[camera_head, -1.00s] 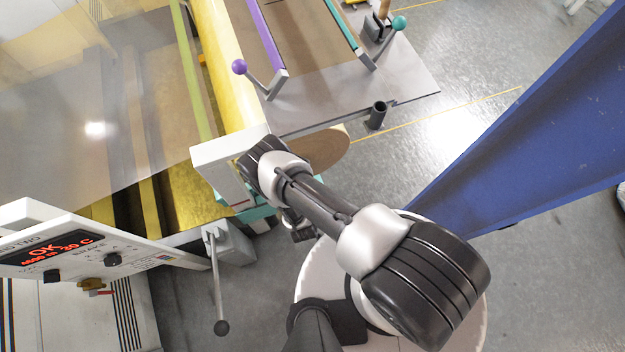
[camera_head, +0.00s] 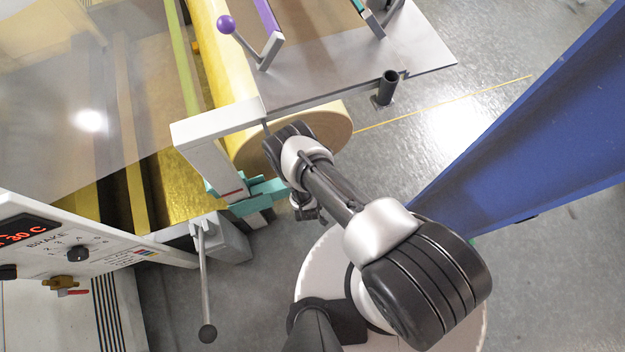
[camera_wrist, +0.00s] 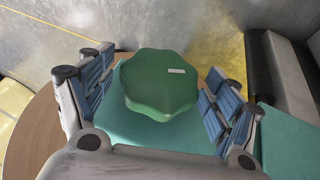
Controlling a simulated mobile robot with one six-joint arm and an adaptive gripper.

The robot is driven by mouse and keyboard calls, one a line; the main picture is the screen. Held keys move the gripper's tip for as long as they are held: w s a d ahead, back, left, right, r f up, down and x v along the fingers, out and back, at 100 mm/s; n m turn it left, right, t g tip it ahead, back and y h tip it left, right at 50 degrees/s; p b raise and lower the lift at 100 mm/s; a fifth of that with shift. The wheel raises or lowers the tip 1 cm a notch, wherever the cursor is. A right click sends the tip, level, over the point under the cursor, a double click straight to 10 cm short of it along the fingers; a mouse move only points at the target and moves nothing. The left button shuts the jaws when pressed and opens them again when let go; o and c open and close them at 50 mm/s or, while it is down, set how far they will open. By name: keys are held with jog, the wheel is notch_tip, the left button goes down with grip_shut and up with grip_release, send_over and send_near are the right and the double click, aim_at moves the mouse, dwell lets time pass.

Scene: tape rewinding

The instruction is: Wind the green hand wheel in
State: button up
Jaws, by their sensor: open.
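The green hand wheel (camera_wrist: 160,82) is a lobed knob with a small pale mark on its top. In the wrist view it sits between the two blue-padded fingers of my gripper (camera_wrist: 157,95), over a teal surface (camera_wrist: 150,135). The fingers stand apart on either side of the wheel, with a visible gap on the right. Contact on the left is hard to judge. In the head view the wheel is not seen, and my arm reaches to the machine's near corner beside a teal part (camera_head: 262,195).
A white end frame (camera_head: 215,130) and a cardboard-coloured roll (camera_head: 330,125) stand close to my arm. A lever (camera_head: 205,285) hangs to the left by the control panel (camera_head: 70,245). A black post (camera_head: 388,88) and a blue beam (camera_head: 530,125) are on the right.

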jog(key=shift+c, duration=0.4)
jog(key=c, duration=0.9)
